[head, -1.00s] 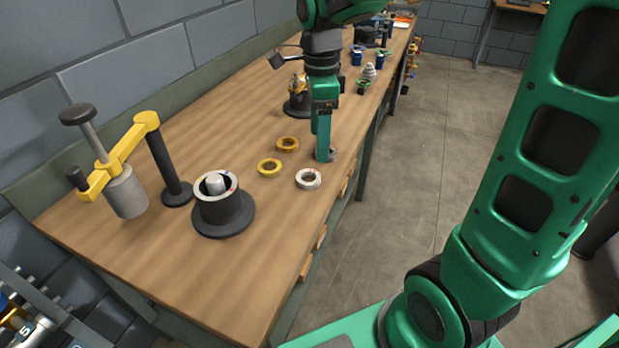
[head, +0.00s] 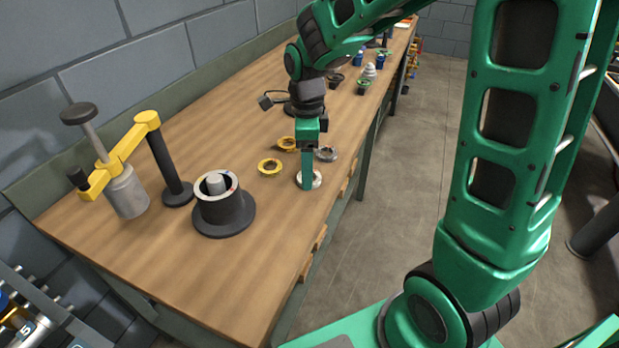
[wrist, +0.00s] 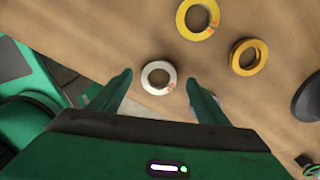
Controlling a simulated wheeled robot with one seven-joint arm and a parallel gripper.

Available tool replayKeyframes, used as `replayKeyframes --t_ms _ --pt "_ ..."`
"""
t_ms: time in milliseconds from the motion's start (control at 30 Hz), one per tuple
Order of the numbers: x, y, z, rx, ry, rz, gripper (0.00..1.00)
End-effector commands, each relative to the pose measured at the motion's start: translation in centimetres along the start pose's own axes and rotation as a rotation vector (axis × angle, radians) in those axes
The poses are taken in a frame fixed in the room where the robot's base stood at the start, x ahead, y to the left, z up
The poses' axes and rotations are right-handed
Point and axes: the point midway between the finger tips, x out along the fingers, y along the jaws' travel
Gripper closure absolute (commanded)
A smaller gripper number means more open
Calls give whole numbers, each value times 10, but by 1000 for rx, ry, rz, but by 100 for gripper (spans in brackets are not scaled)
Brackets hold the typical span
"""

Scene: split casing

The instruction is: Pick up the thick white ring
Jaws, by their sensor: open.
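A white ring with a small orange-red mark (wrist: 158,77) lies flat on the wooden bench. In the head view the same ring (head: 317,179) is partly covered by my gripper. My gripper (head: 307,186) points down over it, open and empty. In the wrist view the ring appears between the two fingertips (wrist: 160,80). I cannot tell whether the fingertips reach down to its sides. A greyer ring (head: 327,154) lies just beyond it. Another pale ring (head: 203,187) sits on the black stepped holder. Relative thickness is hard to judge.
Two yellow rings (head: 269,167) (head: 286,143) lie to the left of and beyond my gripper. The black holder (head: 223,216) and a yellow-armed press (head: 118,160) stand at the near left. The bench's front edge (head: 325,215) is close on the right.

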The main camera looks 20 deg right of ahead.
Motion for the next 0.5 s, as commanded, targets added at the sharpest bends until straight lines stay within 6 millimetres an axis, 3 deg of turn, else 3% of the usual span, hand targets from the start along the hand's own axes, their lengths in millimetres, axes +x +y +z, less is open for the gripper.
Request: replayKeyframes --t_ms 133,400,433,500 --pt "16 0 0 0 1 1 31" --pt "19 0 0 0 0 -1 31" --pt "19 0 0 0 0 -1 33" --pt "18 0 0 0 0 -1 50"
